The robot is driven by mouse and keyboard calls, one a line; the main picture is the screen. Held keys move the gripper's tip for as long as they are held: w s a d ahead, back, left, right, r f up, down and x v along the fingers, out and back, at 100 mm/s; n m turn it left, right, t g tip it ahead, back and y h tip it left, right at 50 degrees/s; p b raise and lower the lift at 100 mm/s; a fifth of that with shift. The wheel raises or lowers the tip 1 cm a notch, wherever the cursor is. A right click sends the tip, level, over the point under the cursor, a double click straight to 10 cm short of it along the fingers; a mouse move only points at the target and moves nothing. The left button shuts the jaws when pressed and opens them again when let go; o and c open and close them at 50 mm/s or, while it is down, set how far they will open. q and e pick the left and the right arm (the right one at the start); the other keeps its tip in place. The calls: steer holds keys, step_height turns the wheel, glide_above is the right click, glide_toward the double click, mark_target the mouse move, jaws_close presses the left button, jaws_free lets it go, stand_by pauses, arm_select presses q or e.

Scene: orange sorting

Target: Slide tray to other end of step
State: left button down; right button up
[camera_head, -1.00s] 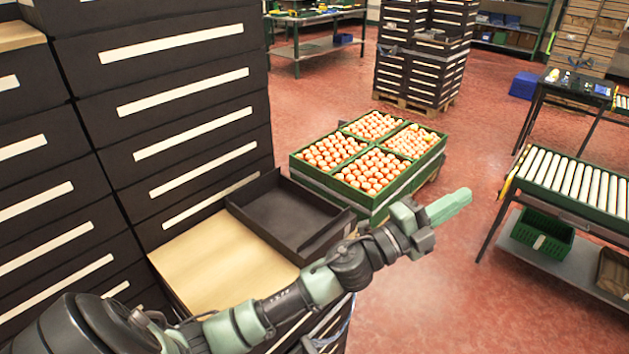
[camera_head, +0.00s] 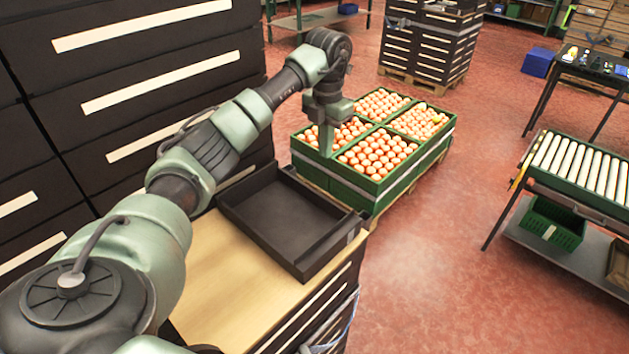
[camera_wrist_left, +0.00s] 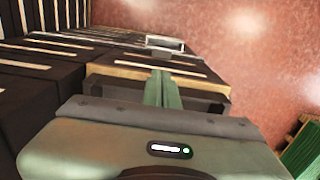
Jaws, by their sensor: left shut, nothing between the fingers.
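The black, shallow, empty tray (camera_head: 285,215) sits at the far end of the wooden-topped step (camera_head: 222,262), beside the tall stack of black trays. The bare wood of the step lies at the near end. My left gripper (camera_head: 327,148) points down just past the tray's far end, in front of the orange crates in the head view. Its green fingers are shut and empty; they also show in the left wrist view (camera_wrist_left: 162,90). Dark surfaces lie behind the fingers there, and contact with the tray cannot be told. My right gripper is not in view.
Green crates of oranges (camera_head: 375,190) stand on a pallet beyond the tray. The stack of black trays (camera_head: 125,90) walls off the left side. A roller conveyor (camera_head: 580,170) stands at the right. Red floor between step and conveyor is clear.

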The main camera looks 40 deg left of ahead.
arm_select(q)
steer(key=s+f+p, duration=0.1)
steer(key=f, duration=0.2)
steer(key=s+f+p, duration=0.1)
steer(key=f+p, duration=0.1)
steer(key=f, duration=0.1)
steer(key=s+f+p, duration=0.2)
steer(key=f, duration=0.1)
steer(key=shift+a+f, duration=0.2)
steer(key=shift+f, duration=0.2)
